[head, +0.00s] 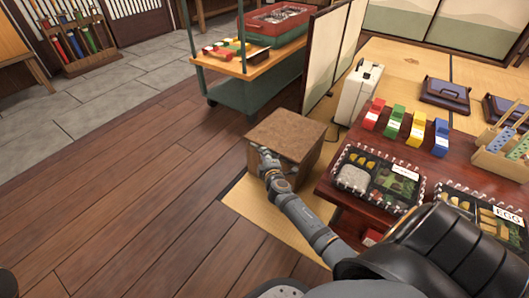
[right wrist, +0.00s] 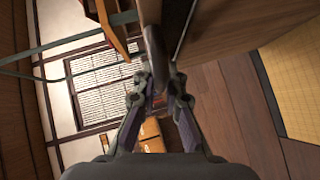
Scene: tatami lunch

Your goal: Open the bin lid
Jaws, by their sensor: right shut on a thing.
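The bin (head: 293,164) is a square wooden box on the straw mat, left of the low red-brown table. Its brown, speckled lid (head: 288,133) lies flat on top and looks closed. In the right wrist view, my right gripper's fingers (right wrist: 159,88) are closed around a dark edge or bar (right wrist: 154,48) of the lid. The bin's wooden wall (right wrist: 225,30) is beside it. The fingertips are partly hidden by the arm in the head view. My left gripper is not in view.
The low table (head: 335,190) right of the bin holds bento boxes (head: 352,181) and coloured blocks (head: 393,122). A green cart (head: 245,98) and a folding screen (head: 322,60) stand behind. The wooden floor (head: 150,200) to the left is clear.

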